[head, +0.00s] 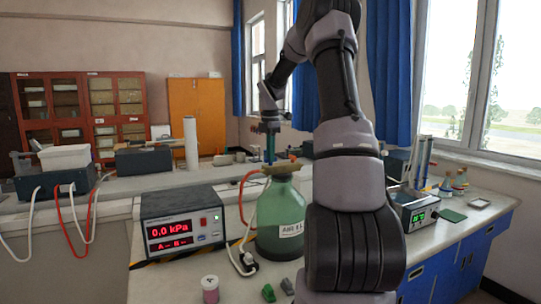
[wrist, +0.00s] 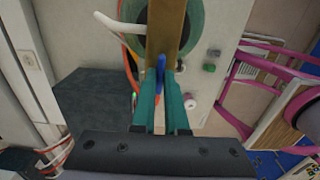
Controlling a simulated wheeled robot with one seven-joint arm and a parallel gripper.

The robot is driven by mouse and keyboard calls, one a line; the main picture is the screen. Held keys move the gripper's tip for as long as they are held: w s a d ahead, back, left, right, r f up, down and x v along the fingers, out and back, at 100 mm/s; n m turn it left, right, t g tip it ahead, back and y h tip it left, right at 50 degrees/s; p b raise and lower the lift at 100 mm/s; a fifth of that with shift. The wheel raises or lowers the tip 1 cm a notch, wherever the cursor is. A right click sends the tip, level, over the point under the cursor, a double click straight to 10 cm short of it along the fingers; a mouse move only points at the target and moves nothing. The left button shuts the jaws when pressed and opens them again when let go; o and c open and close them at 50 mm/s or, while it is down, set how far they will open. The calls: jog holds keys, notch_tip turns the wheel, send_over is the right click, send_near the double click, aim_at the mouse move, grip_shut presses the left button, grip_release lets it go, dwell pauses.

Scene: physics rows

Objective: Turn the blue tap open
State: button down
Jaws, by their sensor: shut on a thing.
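The blue tap (wrist: 161,64) shows in the wrist view as a narrow blue handle between the tips of my teal fingers. My gripper (wrist: 160,82) is shut on it. In the head view my gripper (head: 270,150) points down just above the neck of a large green bottle (head: 280,222). The tap body is mostly hidden by the fingers and a brown bar (wrist: 166,28) beside it. The bottle also shows behind that bar in the wrist view (wrist: 142,42). I cannot tell how far the tap is turned.
A pressure meter (head: 182,221) reading 0.0 kPa stands left of the bottle. Red-orange tubing (head: 243,190) runs beside the bottle.

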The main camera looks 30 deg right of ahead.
jog(key=c, duration=0.9)
grip_release()
jog(key=shift+c, duration=0.2)
notch_tip(320, 180, up, 11)
jog(key=shift+f, duration=0.15)
